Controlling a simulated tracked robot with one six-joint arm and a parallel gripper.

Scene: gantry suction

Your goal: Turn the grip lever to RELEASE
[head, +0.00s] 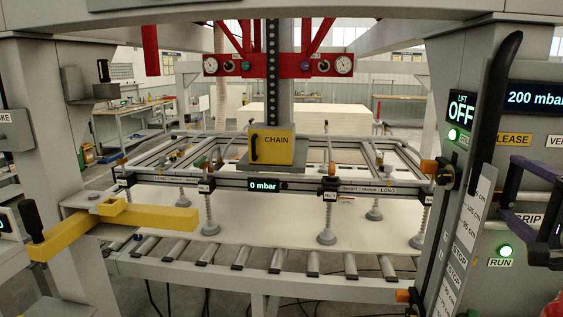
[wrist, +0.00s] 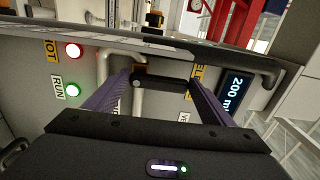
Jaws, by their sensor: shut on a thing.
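The grip lever (wrist: 160,83) shows in the wrist view as a short black bar across the gap between my two purple fingers. My gripper (wrist: 158,78) is shut on it. In the head view my gripper (head: 508,190) reaches in from the right edge, in front of the control panel. The lever is hard to make out there. The yellow RELEASE label (head: 513,139) is above my fingers, and the GRIP label (head: 528,219) is partly covered by them. I cannot tell which label the lever points to.
A long black handle (head: 494,105) stands on the post left of my gripper. The panel has a 200 mbar display (head: 537,98) and a green RUN light (head: 505,251). The suction frame (head: 222,182) hangs over the roller conveyor (head: 240,260), its display reading 0 mbar.

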